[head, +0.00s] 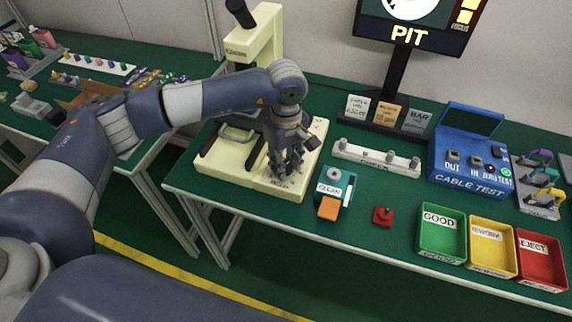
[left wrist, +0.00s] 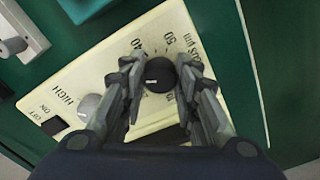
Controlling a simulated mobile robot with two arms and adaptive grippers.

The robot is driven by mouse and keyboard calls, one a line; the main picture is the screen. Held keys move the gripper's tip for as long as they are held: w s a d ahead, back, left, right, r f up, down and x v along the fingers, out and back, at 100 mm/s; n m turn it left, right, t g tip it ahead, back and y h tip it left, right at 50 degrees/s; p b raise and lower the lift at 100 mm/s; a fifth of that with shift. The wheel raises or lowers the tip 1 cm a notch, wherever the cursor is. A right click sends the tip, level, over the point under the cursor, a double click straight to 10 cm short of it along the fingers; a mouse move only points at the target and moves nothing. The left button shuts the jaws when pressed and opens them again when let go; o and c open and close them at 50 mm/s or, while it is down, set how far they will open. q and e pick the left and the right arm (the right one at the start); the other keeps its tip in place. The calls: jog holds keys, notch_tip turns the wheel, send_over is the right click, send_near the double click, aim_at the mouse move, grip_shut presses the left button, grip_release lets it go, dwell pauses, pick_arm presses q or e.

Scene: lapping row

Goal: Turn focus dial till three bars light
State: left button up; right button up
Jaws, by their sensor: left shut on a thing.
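The focus dial (left wrist: 160,76) is a round black knob with a white mark, on the cream base of the microscope. Printed numbers and scale ticks surround it in the left wrist view. My left gripper (left wrist: 159,68) is shut on the dial, with one finger on each side. In the head view my left gripper (head: 284,168) reaches down to the right part of the microscope base (head: 240,188) and hides the dial. The monitor (head: 418,38) shows "PIT" and lit yellow-orange bars at its right; its top is cut off. My right gripper is not in view.
A grey knob (left wrist: 90,106) and a black switch (left wrist: 54,126) sit beside the dial. A teal cleaner box (head: 334,188), a red button (head: 383,216), a connector rack (head: 376,158), a blue cable tester (head: 470,180) and green, yellow and red bins stand to the right.

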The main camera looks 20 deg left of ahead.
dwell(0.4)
pick_arm(q)
jog(key=o, duration=1.1)
jog(key=shift+c, duration=0.2)
notch_tip(320, 180, up, 12)
